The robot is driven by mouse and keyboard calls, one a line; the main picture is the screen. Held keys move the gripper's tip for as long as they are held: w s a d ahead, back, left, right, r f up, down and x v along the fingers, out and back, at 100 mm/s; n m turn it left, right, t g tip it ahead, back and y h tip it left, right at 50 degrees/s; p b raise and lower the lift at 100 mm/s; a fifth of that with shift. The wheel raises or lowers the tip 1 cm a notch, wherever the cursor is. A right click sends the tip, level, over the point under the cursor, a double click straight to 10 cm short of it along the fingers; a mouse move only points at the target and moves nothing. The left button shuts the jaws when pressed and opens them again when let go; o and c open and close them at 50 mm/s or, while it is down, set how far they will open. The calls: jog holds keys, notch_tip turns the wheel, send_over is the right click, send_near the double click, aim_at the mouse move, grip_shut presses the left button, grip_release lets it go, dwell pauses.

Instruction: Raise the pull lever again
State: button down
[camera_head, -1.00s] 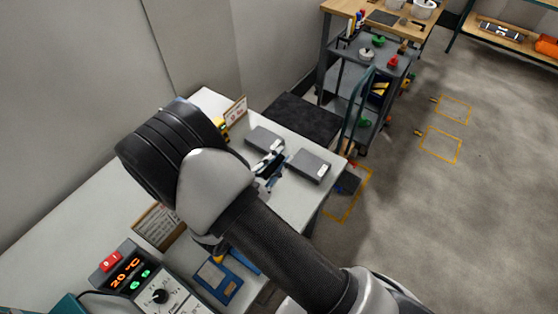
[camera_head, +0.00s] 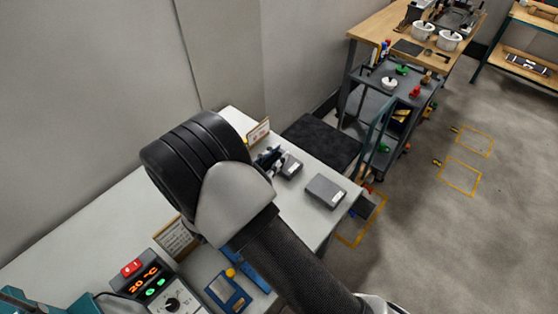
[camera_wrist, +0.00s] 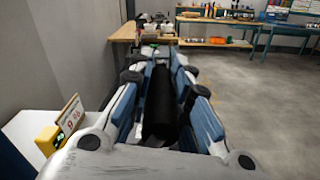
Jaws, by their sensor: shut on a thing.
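My gripper (camera_head: 268,160) is over the far part of the pale table, at the left edge of a small grey box, in the head view. In the wrist view my gripper (camera_wrist: 165,75) has its blue-grey fingers on both sides of a black elongated thing (camera_wrist: 160,108) and is shut on it. I cannot tell from its visible part whether this is the pull lever's handle. No lever body or mount is clearly seen. My arm hides the middle of the table in the head view.
Two grey boxes (camera_head: 326,191) lie on the pale table (camera_head: 296,215). A sign (camera_head: 258,131) stands at its far edge. A control box with red digits (camera_head: 150,283) and a blue device (camera_head: 228,291) are near. A black-topped seat (camera_head: 322,142) and a trolley (camera_head: 385,100) stand beyond.

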jog(key=shift+a+r, duration=0.1)
jog(key=c, duration=1.4)
grip_release()
jog(key=shift+c, duration=0.2)
jog(key=v, duration=1.2)
